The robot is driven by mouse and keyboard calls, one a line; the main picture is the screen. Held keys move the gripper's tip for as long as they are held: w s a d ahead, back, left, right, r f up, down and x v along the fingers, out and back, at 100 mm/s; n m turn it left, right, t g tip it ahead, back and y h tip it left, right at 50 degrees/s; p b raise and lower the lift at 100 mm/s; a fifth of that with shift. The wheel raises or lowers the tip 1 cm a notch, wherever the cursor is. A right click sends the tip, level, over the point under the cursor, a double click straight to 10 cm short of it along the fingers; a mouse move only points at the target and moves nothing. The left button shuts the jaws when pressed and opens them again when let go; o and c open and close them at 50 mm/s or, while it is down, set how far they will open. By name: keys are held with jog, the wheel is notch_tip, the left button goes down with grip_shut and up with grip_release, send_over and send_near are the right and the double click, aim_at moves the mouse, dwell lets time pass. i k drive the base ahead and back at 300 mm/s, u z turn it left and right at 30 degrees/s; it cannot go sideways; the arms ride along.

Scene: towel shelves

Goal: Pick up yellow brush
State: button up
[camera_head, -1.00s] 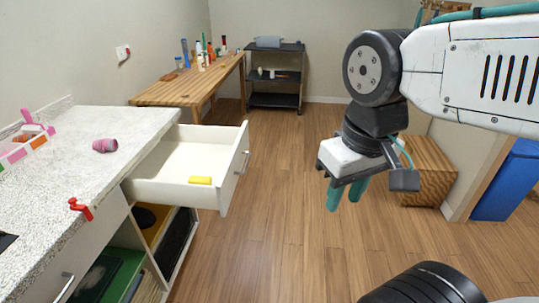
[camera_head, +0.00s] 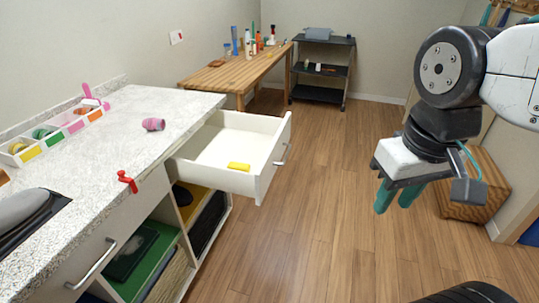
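A small yellow block-like thing (camera_head: 239,166), which may be the yellow brush, lies in the front part of the open white drawer (camera_head: 273,168). Its bristles cannot be made out. My gripper (camera_head: 398,197) hangs in the air to the right of the drawer, over the wooden floor, with its teal fingers pointing down. A small gap shows between the fingers and nothing is seen between them. The gripper is well apart from the yellow thing.
The speckled counter (camera_head: 100,150) holds a pink roll (camera_head: 153,124), a red clamp (camera_head: 127,181) and a divided tray (camera_head: 52,139). A wooden table (camera_head: 236,76) and a black cart (camera_head: 321,68) stand at the back. A wooden crate (camera_head: 472,190) is at right. The middle floor is clear.

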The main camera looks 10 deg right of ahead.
aim_at(244, 167)
jog(key=u, duration=0.45)
jog(key=k, duration=0.3)
jog(key=z, duration=0.75)
jog(key=i, duration=1.55)
jog(key=u, duration=0.55)
